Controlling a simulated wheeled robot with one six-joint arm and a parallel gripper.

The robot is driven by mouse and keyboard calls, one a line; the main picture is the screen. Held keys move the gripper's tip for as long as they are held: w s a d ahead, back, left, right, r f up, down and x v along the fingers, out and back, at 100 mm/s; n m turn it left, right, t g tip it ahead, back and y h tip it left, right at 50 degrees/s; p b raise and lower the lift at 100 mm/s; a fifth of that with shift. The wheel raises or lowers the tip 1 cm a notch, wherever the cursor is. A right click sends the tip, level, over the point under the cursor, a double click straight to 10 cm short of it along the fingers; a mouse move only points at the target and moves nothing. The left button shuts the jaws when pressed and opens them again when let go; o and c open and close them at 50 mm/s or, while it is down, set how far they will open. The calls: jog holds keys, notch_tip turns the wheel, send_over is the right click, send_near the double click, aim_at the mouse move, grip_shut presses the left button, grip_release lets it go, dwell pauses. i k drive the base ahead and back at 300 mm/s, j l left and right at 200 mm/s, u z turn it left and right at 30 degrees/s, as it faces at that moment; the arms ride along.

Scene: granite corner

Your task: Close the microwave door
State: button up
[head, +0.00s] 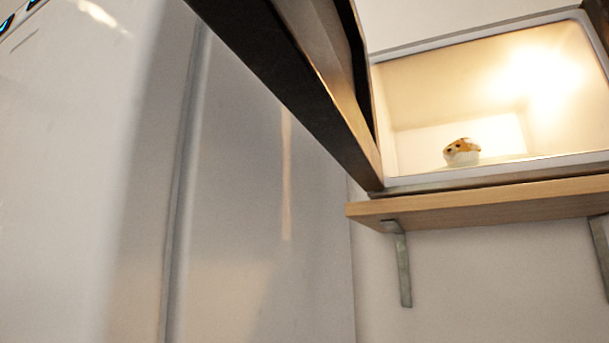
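The microwave (490,183) sits on a wooden shelf at the upper right, seen from below, with its lit cavity facing me. Its dark door (300,85) stands wide open, hinged at the cavity's left side and reaching toward me to the upper left. The door's top and free end are cut off by the picture's edge. A small orange and white food item (461,152) lies inside the cavity. My gripper is not in view.
The wooden shelf (480,203) rests on metal brackets (403,268) against a pale wall. A large, glossy white surface (100,180), perhaps a fridge, fills the left side, close to the open door. The space below the shelf looks clear.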

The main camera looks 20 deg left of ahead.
aim_at(312, 55)
jog(key=k+j+z, duration=0.2)
jog(key=k+j, duration=0.25)
jog(key=j, duration=0.2)
jog(key=k+j+z, duration=0.2)
jog(key=k+j, duration=0.3)
